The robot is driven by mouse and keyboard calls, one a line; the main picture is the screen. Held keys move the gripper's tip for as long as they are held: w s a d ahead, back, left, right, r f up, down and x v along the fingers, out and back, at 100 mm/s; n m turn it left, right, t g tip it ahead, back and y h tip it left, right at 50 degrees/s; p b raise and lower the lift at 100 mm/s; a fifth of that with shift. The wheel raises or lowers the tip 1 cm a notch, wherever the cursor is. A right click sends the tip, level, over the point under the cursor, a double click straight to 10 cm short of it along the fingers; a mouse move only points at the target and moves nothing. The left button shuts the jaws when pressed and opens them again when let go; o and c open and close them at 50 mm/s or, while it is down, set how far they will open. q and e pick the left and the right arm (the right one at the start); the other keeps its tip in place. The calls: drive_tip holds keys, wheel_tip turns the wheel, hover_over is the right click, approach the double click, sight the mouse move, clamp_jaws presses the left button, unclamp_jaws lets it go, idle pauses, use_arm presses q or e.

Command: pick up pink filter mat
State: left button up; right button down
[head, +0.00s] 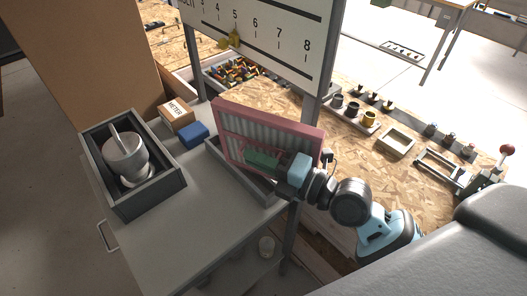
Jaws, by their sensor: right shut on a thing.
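The pink filter mat (270,122) is a flat panel with a pink frame and pale ribbed face. It stands tilted above a shallow grey tray (231,163) on the grey cabinet top; whether its lower edge touches the tray I cannot tell. My right gripper (264,160) comes in from the right and is shut on the mat at its near face; the fingers partly hide that face. My left gripper is not in view.
On the cabinet top (160,234) stand a grey box (166,193) holding a white pot, a blue block (194,133) and a carton (176,112). A numbered board (262,35) on posts rises behind the mat. A chipboard bench (358,150) with small parts lies behind and right.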

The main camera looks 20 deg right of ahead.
sight(259, 150)
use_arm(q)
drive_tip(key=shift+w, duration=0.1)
use_arm(e)
drive_tip(key=shift+r, duration=0.2)
